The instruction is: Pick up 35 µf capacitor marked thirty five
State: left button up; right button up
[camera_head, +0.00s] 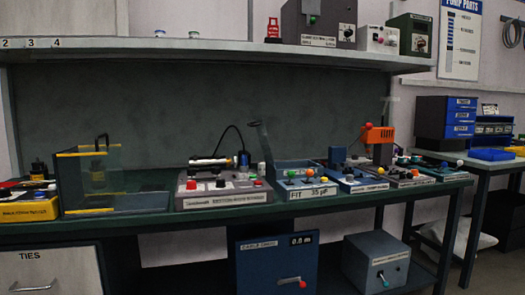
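No capacitor can be made out with certainty as the one marked thirty five. A blue tray (277,180) on the bench carries a white label (313,193) that reads "FIT 35" followed by a small unclear sign. Small coloured knobs or parts sit in this tray, too small to identify. Just left of it, a small pale cylinder (262,170) and a blue cylinder (244,158) stand by a grey unit; their markings cannot be read. Neither of my grippers is in view.
The green bench (150,218) also holds a clear-walled box (129,180), a grey unit (222,195), a yellow bin (30,210) and an orange device (378,135). A shelf (160,44) hangs above. A blue cable-crank box (277,262) and grey crank box (375,262) sit below.

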aim_at(261, 166)
jog(key=i+l, duration=0.65)
jog(key=l, duration=0.15)
jog(key=i+l, duration=0.65)
jog(key=l+z, duration=0.05)
jog(key=l, duration=0.1)
